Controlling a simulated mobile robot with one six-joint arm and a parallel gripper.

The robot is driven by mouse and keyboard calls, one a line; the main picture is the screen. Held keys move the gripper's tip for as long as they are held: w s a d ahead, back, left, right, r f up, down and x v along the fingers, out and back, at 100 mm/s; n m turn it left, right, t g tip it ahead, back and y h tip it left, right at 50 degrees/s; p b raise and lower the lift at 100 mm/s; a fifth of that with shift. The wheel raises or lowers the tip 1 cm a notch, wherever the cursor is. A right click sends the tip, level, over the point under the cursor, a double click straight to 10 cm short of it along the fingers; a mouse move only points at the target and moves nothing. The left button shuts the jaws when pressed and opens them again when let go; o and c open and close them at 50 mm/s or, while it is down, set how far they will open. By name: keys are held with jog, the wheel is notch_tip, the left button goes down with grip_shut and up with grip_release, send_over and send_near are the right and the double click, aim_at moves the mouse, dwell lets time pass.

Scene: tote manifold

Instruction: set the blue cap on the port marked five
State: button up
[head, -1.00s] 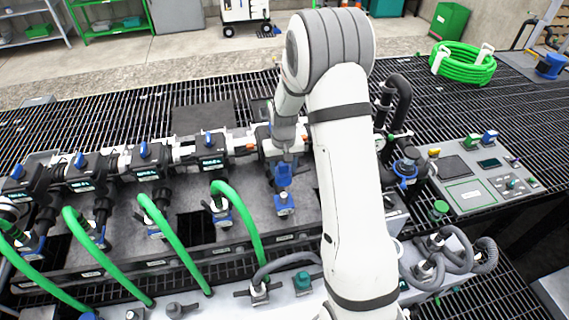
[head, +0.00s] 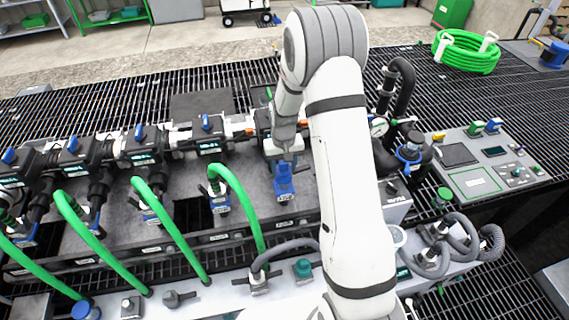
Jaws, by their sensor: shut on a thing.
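My gripper (head: 284,152) is at the manifold's right part and points down, shut on a blue cap (head: 283,168). The cap is directly over the rightmost front port (head: 285,196), which has a blue body and a small pale tag. Cap and port run together in this view, so I cannot tell whether the cap is seated or just touching. The tag is too small to read, so I cannot confirm the number five. The fingertips are small and partly hidden.
Green hoses (head: 235,195) arch from the ports on the left. My arm blocks the view to the right of the port. A teal cap (head: 303,268) and a grey hose (head: 280,248) are on the front rail. A control panel (head: 485,165) stands at the right.

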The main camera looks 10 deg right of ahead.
jog(key=shift+f+b, duration=1.35)
jog(key=shift+f, duration=0.6)
jog(key=o, duration=1.1)
notch_tip(320, 180, up, 7)
jog(key=shift+f+b, duration=0.2)
jog(key=shift+b, duration=0.1)
jog(key=shift+r, duration=0.65)
